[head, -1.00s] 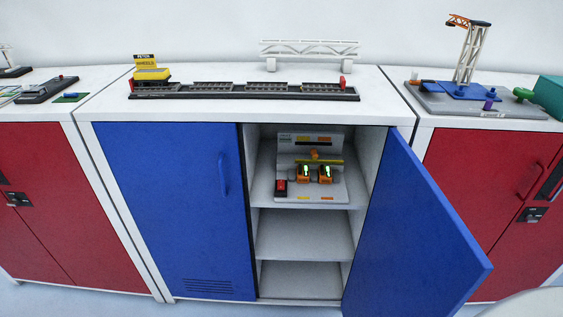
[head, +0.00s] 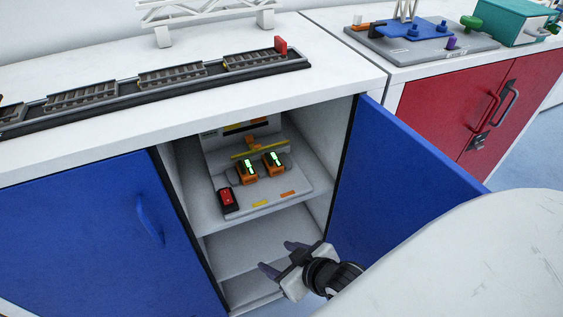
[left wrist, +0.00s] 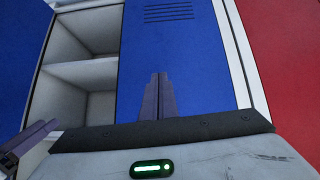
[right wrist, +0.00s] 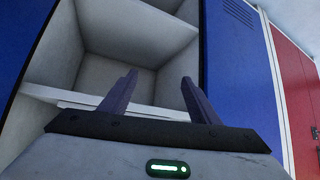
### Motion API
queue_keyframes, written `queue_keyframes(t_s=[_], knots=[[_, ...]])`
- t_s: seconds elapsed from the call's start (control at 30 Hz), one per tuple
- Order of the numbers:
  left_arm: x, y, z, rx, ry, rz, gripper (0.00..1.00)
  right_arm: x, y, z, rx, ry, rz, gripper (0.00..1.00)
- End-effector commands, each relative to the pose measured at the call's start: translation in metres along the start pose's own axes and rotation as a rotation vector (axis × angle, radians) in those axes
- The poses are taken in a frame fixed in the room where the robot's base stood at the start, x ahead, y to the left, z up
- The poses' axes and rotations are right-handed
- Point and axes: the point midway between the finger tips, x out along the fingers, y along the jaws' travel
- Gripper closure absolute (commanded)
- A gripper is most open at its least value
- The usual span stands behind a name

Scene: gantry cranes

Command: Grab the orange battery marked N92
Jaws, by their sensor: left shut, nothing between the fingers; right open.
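Two orange batteries with lit green displays, a left one (head: 247,173) and a right one (head: 273,163), sit side by side on a grey charging board (head: 290,180) on the upper shelf of the open cabinet. Their markings are too small to read, so I cannot tell which is N92. My right gripper (head: 278,257) is open and empty, in front of the cabinet and lower than the batteries. In the right wrist view its fingers (right wrist: 159,80) point towards the shelves. My left gripper (left wrist: 159,80) is shut and empty, before a blue door in the left wrist view.
A model track (head: 150,82) lies on the cabinet top.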

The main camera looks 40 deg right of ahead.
Motion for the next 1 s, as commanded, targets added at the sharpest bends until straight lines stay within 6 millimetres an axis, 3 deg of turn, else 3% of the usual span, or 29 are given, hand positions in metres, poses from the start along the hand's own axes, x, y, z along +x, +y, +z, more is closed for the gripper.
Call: queue_keyframes(t_s=[0.03,0.13,0.23,0.3,0.4,0.7,1.0], knots=[[0.02,0.002,0.025,0.002,-0.009,0.006,1.0,0.018,0.021,-0.017,0.015,0.037,0.052,0.44],[0.032,0.008,0.044,0.006,-0.027,0.018,1.0,0.018,0.059,-0.057,0.067,0.084,0.153,0.44],[0.036,0.012,0.049,0.008,-0.028,0.025,1.0,0.012,0.095,-0.101,0.13,0.181,0.237,0.44],[0.032,0.013,0.043,0.008,-0.024,0.025,1.0,0.009,0.11,-0.128,0.156,0.256,0.261,0.44],[0.031,0.013,0.039,0.006,-0.017,0.025,1.0,0.008,0.123,-0.152,0.177,0.332,0.276,0.44],[0.035,0.013,0.038,0.007,-0.008,0.024,1.0,0.043,0.138,-0.174,0.182,0.363,0.277,0.44],[0.038,0.011,0.033,0.01,0.003,0.022,1.0,0.066,0.148,-0.189,0.182,0.363,0.276,0.44]])
